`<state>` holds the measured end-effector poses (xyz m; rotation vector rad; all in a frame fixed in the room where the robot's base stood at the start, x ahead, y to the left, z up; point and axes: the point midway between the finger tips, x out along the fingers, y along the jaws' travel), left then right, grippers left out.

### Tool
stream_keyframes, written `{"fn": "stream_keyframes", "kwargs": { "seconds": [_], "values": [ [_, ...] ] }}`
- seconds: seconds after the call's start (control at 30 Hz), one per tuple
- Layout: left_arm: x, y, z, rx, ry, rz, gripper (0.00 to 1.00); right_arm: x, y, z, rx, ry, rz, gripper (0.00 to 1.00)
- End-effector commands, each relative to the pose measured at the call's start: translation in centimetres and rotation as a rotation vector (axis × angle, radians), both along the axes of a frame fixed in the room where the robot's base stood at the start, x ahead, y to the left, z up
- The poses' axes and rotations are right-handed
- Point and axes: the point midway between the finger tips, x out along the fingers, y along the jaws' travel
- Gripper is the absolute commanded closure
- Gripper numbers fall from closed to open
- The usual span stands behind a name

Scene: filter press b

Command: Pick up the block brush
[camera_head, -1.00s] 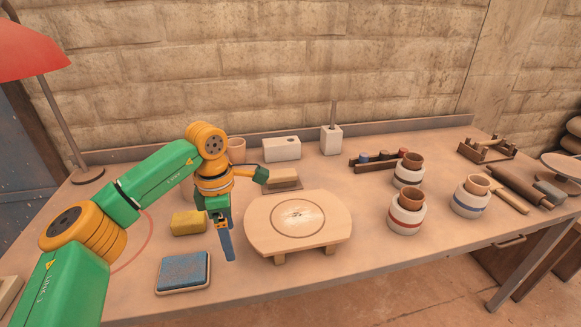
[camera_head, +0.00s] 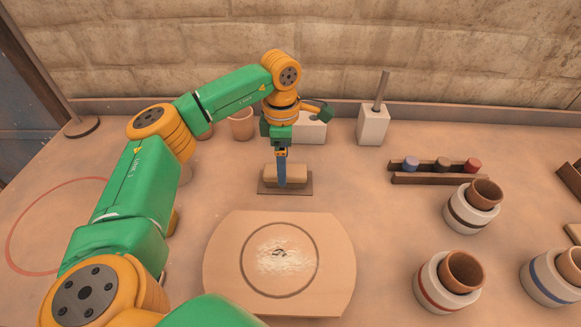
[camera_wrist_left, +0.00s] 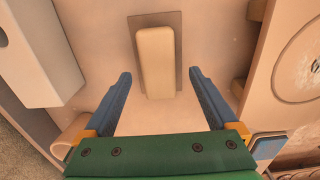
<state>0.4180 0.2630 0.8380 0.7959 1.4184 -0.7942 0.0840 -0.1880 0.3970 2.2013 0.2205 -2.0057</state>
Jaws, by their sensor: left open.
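The block brush (camera_head: 296,174) is a tan block with rounded edges. It lies on a thin brown mat (camera_head: 264,188) behind the round-marked board, and it also shows in the left wrist view (camera_wrist_left: 156,62) on its mat (camera_wrist_left: 135,20). My left gripper (camera_head: 282,184) points down in front of the brush in the head view and hides part of it. In the left wrist view my left gripper's blue fingers (camera_wrist_left: 160,78) are spread and empty, with the near end of the block ahead between their tips. I cannot tell the exact height. My right gripper is not in view.
A wooden board (camera_head: 222,265) stands in front of the brush. A white block (camera_head: 312,128), a terracotta cup (camera_head: 241,124) and a white holder with a rod (camera_head: 373,125) stand behind. A rack of small bottles (camera_head: 440,178) and banded pots (camera_head: 470,212) are to the right.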

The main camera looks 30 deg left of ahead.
Motion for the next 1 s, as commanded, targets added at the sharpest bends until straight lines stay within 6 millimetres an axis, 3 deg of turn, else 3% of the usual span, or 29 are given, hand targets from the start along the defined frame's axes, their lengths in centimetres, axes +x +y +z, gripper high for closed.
{"fn": "stream_keyframes", "kwargs": {
  "seconds": [0.2,0.43,0.77,1.0],
  "values": [
    [0.2,-0.3,-3.7,0.001,0.003,0.000,0.07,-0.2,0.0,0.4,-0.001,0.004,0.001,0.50],
    [0.3,-0.3,-4.0,0.001,-0.001,0.000,0.07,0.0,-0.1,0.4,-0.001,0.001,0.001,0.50],
    [0.3,-0.3,-4.0,0.001,-0.001,0.000,0.97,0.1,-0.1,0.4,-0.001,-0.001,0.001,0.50],
    [0.3,-0.3,-3.9,0.001,-0.001,0.000,1.00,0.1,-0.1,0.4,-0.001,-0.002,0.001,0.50]
  ]
}}
